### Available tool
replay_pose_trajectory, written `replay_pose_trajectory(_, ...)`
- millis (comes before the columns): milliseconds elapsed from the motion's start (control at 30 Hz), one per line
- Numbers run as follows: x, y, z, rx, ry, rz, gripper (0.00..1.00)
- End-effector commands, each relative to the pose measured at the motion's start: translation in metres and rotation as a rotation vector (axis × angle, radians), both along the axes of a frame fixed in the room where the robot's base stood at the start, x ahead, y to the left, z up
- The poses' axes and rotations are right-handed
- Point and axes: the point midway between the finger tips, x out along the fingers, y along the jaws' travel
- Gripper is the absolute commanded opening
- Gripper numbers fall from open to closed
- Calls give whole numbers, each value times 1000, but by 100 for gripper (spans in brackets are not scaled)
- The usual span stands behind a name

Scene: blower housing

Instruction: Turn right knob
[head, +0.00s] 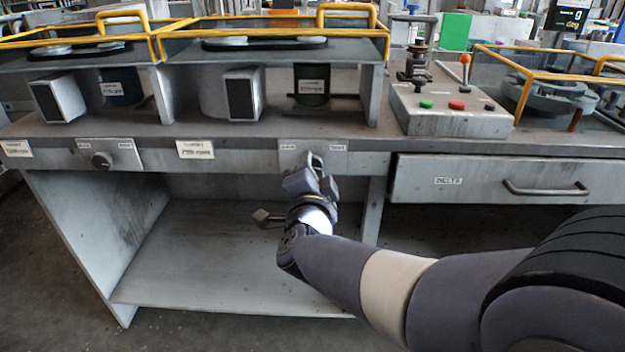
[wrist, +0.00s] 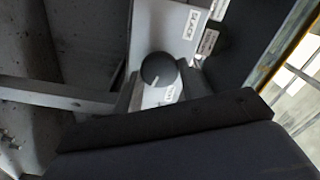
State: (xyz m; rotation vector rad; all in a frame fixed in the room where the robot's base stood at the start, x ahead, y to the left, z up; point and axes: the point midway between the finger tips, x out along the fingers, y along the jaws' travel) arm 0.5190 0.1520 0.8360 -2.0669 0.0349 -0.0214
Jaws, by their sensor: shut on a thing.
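The right knob (wrist: 158,69) is a dark round knob with a pale pointer line, on a light plate (wrist: 165,22) with small labels. In the wrist view it lies between the two fingers of my gripper (wrist: 157,84), which is shut on it. The pointer line slants toward the lower left in that view.
A drawer (head: 470,182) with a bar handle is right of my gripper. A control box (head: 450,110) with green and red buttons stands on the bench above it. Yellow-railed housings (head: 270,40) stand at the back. The space over the lower shelf (head: 200,265) is open.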

Motion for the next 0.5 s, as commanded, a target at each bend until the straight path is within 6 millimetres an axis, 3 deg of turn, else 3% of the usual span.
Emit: replay_pose_trajectory(500, 0, 0, -1, 80, 1, 0, 16)
